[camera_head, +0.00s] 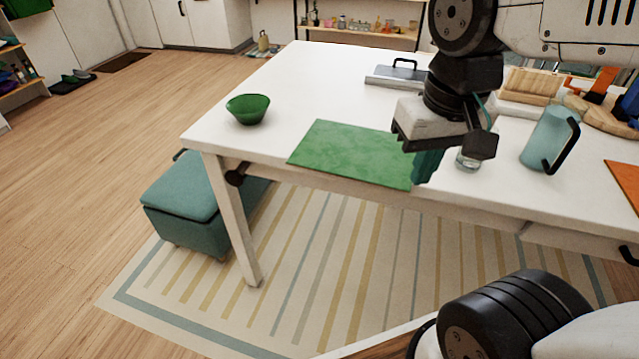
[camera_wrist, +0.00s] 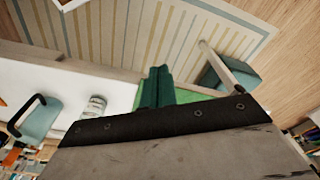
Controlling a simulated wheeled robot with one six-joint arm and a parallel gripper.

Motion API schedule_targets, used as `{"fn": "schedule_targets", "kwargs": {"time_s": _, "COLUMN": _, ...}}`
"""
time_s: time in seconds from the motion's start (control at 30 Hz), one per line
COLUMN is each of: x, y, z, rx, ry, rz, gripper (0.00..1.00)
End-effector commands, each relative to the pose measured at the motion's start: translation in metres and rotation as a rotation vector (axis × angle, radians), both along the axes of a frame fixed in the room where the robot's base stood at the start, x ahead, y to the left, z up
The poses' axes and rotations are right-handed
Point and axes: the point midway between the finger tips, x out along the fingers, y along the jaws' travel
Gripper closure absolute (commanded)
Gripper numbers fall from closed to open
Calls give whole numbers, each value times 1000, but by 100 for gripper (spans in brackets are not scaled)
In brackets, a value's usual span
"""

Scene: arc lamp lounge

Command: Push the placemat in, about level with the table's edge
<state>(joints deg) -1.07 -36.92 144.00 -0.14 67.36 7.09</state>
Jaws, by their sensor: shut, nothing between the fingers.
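The green placemat (camera_head: 345,151) lies flat on the white table (camera_head: 300,75), with its front edge running along the table's front edge and looking about level with it. In the wrist view a strip of the placemat (camera_wrist: 190,95) shows beside the fingers, and my gripper hides the rest. My gripper (camera_head: 428,166) points down at the placemat's front right corner, its dark green fingers shut and empty. The fingertips (camera_wrist: 157,85) are by the table's front edge in the wrist view. I cannot tell whether they touch the placemat.
A green bowl (camera_head: 248,108) stands to the left of the placemat. A glass (camera_head: 469,158) and a teal pitcher (camera_head: 551,138) stand to the right of my gripper. A metal tray with a black handle (camera_head: 396,76) lies behind. A teal ottoman (camera_head: 183,200) is beside the table leg.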

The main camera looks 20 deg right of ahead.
Motion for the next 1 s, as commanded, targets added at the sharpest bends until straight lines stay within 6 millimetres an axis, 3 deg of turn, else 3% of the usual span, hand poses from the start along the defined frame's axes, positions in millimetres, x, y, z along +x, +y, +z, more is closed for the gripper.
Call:
{"fn": "schedule_targets", "kwargs": {"time_s": 0.3, "x": 110, "y": 30, "z": -41, "rx": 22, "ry": 71, "rz": -322, "gripper": 100}}
{"fn": "schedule_targets", "kwargs": {"time_s": 0.5, "x": 154, "y": 49, "z": -73, "rx": 25, "ry": 90, "rz": -469, "gripper": 100}}
{"fn": "schedule_targets", "kwargs": {"time_s": 0.77, "x": 169, "y": 56, "z": -95, "rx": 25, "ry": 97, "rz": -526, "gripper": 100}}
{"fn": "schedule_targets", "kwargs": {"time_s": 1.0, "x": 168, "y": 56, "z": -138, "rx": 24, "ry": 100, "rz": -525, "gripper": 100}}
